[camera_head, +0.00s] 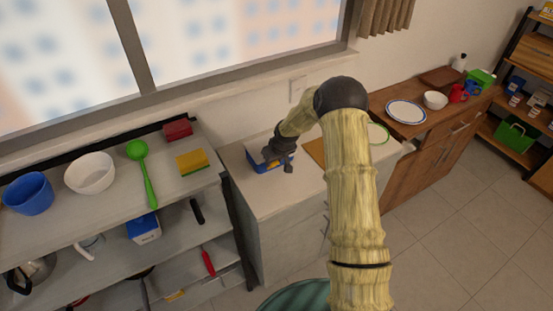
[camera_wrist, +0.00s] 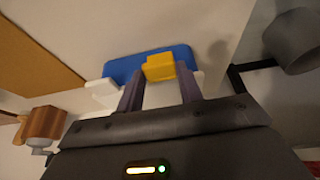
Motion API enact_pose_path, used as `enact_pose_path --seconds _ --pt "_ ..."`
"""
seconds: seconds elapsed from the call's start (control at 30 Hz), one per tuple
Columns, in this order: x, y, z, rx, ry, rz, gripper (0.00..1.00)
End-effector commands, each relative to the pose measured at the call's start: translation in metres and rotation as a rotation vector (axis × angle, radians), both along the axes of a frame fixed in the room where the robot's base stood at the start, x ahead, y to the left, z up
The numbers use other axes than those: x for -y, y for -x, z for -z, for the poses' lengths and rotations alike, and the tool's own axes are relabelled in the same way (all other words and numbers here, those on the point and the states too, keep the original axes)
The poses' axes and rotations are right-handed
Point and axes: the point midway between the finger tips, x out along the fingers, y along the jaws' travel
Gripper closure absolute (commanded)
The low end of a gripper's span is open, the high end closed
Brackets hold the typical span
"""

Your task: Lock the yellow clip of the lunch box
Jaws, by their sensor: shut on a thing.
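The blue lunch box (camera_head: 256,163) stands on the grey-white counter below the window, partly hidden by my gripper (camera_head: 280,162). In the wrist view the blue part of the lunch box (camera_wrist: 122,68) lies just past my fingertips, with white parts beside the fingers. The yellow clip (camera_wrist: 160,67) is a small block at its near edge. It sits between the two fingertips of my gripper (camera_wrist: 160,84), which is shut on it. The exact contact and whether the clip is latched cannot be made out.
A brown board (camera_head: 316,152) lies right of the lunch box, with a green-rimmed plate (camera_head: 378,134) beyond. A shelf at left holds a white bowl (camera_head: 90,173), a blue bowl (camera_head: 28,194), a green ladle (camera_head: 147,180) and a sponge (camera_head: 192,161). The counter's front is clear.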

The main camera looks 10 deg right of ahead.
Motion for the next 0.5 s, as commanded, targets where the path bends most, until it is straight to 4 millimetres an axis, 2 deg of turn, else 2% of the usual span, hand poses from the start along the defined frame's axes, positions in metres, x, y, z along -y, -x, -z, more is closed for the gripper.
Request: enact_pose_path --seconds 0.5 --pt "-0.0021 -0.004 0.0011 -0.085 0.027 -0.001 0.86"
